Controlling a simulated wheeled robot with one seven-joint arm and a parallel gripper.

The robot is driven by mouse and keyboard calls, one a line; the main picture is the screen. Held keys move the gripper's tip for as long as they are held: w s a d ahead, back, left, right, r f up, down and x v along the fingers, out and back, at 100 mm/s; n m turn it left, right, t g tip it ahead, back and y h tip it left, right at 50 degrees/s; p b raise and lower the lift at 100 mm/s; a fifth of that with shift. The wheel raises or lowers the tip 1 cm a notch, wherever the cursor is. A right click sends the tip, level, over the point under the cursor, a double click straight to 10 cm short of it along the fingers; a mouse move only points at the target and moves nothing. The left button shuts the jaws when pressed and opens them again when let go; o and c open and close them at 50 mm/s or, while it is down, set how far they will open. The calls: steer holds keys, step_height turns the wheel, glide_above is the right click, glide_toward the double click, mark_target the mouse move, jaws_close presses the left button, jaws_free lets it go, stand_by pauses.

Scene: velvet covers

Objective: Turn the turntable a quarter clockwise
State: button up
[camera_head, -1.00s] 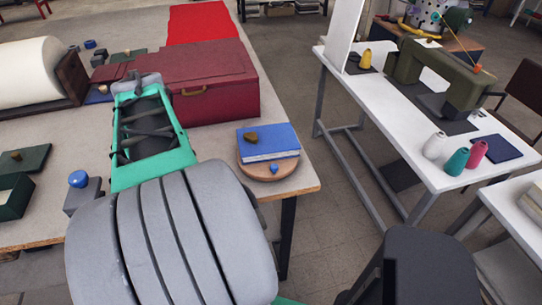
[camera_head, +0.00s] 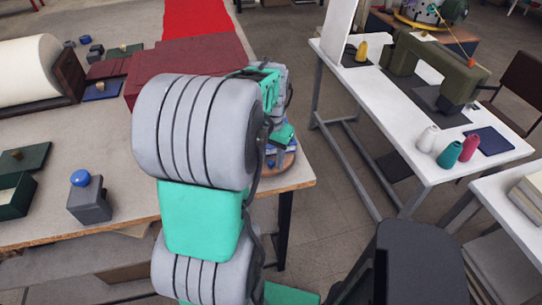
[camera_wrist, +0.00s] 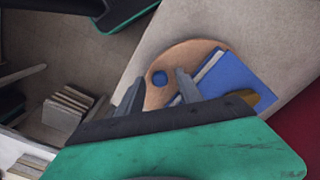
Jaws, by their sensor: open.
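The wooden turntable (camera_head: 284,173) sits at the right front corner of the table, mostly hidden behind my arm in the head view. A brass-coloured piece (camera_wrist: 265,97) shows at the book's edge, partly hidden by my gripper.
A dark red box (camera_head: 190,58) stands behind my arm on the table (camera_head: 125,148). A grey block with a blue ball (camera_head: 88,195) stands left. A white sewing table (camera_head: 405,135) is across a floor gap to the right.

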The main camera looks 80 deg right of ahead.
jaws_close()
stand_by(0.4)
stand_by(1.0)
